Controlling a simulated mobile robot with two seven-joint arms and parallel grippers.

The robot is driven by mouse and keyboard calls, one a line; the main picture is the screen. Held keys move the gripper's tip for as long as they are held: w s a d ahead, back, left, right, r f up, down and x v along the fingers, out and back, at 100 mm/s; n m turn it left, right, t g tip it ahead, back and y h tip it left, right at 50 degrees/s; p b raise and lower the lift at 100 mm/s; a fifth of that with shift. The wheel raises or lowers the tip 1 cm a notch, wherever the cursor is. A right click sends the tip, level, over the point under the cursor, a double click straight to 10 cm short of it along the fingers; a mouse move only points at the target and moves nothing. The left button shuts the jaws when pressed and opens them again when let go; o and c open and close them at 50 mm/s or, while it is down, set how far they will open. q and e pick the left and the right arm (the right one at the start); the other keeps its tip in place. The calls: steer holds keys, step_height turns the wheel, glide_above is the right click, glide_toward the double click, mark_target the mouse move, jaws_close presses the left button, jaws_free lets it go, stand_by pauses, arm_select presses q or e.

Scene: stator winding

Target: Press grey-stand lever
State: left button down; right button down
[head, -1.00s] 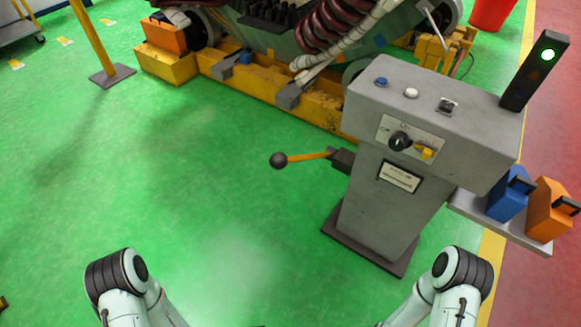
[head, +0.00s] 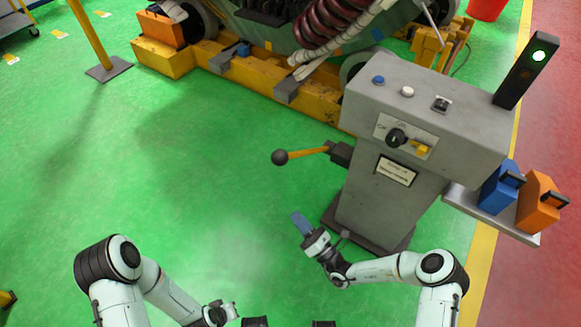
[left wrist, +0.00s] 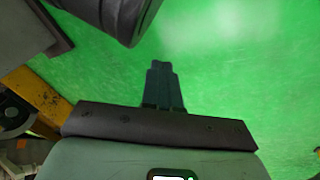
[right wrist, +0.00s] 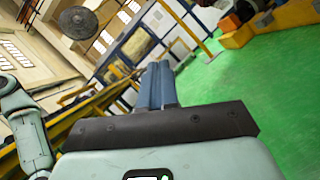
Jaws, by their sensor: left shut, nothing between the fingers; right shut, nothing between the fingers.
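The grey stand (head: 385,205) is at right of centre in the head view. In the left wrist view my left gripper (left wrist: 163,85) is shut and empty over green floor.
A side shelf holds a blue box (head: 498,188) and an orange box (head: 540,203). Yellow-framed machinery (head: 180,55) stands behind. Floor left of the lever is clear.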

arm_select(q)
steer(key=shift+s+d+n, duration=0.15)
steer(key=shift+s+n, duration=0.15)
arm_select(e)
steer(key=m+t+h, duration=0.1)
steer(key=w+d+r+m+t+h, duration=0.1)
steer(key=d+m+t, duration=0.1)
steer(key=shift+w+d+r+h, duration=0.1)
steer(key=shift+w+r+h, duration=0.2)
steer(key=shift+w+h, duration=0.1)
steer(key=shift+w, duration=0.1)
